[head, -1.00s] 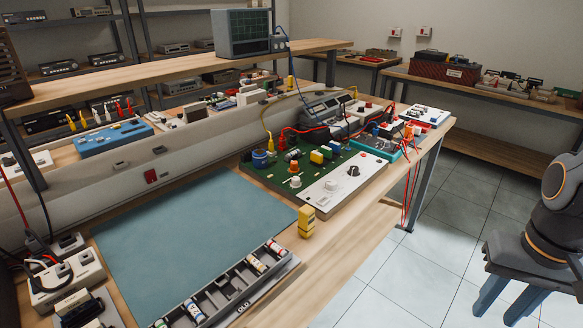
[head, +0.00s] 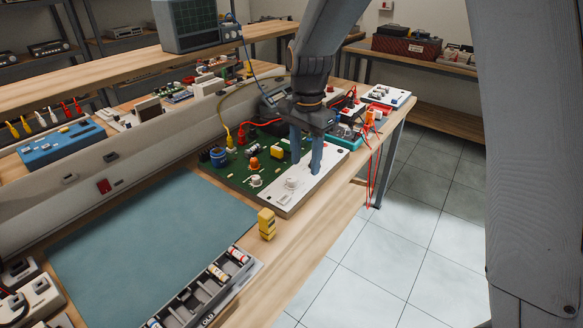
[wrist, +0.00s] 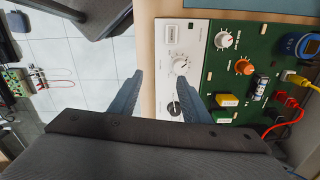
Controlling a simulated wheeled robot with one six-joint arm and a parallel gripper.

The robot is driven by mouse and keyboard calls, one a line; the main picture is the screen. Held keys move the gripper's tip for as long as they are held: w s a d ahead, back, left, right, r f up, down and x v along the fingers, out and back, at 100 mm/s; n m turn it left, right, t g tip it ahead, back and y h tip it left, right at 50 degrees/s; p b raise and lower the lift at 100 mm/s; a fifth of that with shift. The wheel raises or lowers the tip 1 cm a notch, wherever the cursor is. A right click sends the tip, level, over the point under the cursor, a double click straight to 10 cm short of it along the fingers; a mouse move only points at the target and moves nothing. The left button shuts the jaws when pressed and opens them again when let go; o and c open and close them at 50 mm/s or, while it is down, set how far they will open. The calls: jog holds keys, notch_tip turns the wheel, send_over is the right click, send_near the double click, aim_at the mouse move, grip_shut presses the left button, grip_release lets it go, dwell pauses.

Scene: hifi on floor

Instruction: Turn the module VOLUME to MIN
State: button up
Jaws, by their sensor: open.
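The module is a green circuit board (head: 235,170) with a white panel (head: 283,200) along its front edge, lying on the bench. The panel carries a white knob (head: 291,183), also in the wrist view (wrist: 180,67), and a black knob (wrist: 173,108). The board has a smaller white knob (wrist: 222,40) and an orange knob (wrist: 243,66). Labels are too small to read, so I cannot tell which knob is VOLUME. My gripper (head: 306,165) is open, fingers pointing down over the panel. In the wrist view the black knob shows between the fingers (wrist: 159,77); the head view hides it behind them.
Red and yellow leads (wrist: 290,125) plug into the board's far side. A small yellow block (head: 267,224) and a grey compartment tray (head: 205,290) lie near the bench's front edge. The blue-green mat (head: 140,240) is bare. Floor is open to the right.

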aim_at(292, 179)
jog(key=a, duration=0.1)
jog(key=w+a+m, duration=0.1)
jog(key=w+a, duration=0.1)
jog(key=shift+w+a+r, duration=0.1)
jog(key=shift+w+r, duration=0.05)
jog(key=shift+r, duration=0.15)
jog(key=shift+w+a+f+m+p, duration=0.2)
jog(key=shift+m+p, duration=0.1)
jog(key=shift+m, duration=0.1)
notch_tip(292, 179, down, 7)
jog(key=shift+f+p, duration=0.2)
jog(key=shift+p, duration=0.6)
jog(key=c, duration=1)
